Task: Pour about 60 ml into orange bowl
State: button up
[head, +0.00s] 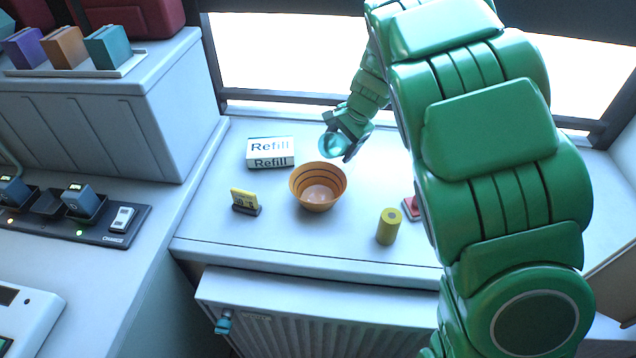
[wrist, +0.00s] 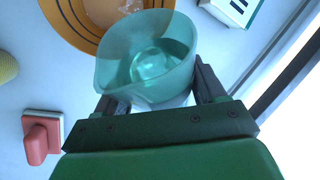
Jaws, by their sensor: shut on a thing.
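The orange bowl (head: 303,190) stands upright on the pale counter, with dark rings round its inside and a paler bottom. Part of it shows at the top of the wrist view (wrist: 62,22), with whitish marks on its bottom. My gripper (head: 346,138) is shut on a translucent teal cup (head: 332,146) and holds it just behind and to the right of the bowl. In the wrist view the cup (wrist: 148,60) sits between both fingers and looks tilted, its mouth partly overlapping the bowl's rim. Darker teal inside looks like liquid; its amount is unclear. No stream shows.
A white Refill box (head: 270,152) lies behind left of the bowl. A yellow sign (head: 244,200) stands left, a yellow cylinder (head: 388,227) front right. A red block (wrist: 42,135) is partly hidden by my arm in the head view. A window frame (head: 285,97) borders the back.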

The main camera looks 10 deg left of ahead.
jog(key=shift+w+r+g, duration=0.1)
jog(key=shift+r+g, duration=0.1)
jog(key=shift+g, duration=0.2)
jog(key=shift+f+g+y, duration=0.5)
jog(key=shift+g+y, duration=0.2)
jog(key=shift+m, duration=0.3)
jog(key=shift+r+g+y, duration=0.2)
jog(key=shift+g+y, duration=0.1)
jog(key=shift+g, duration=0.3)
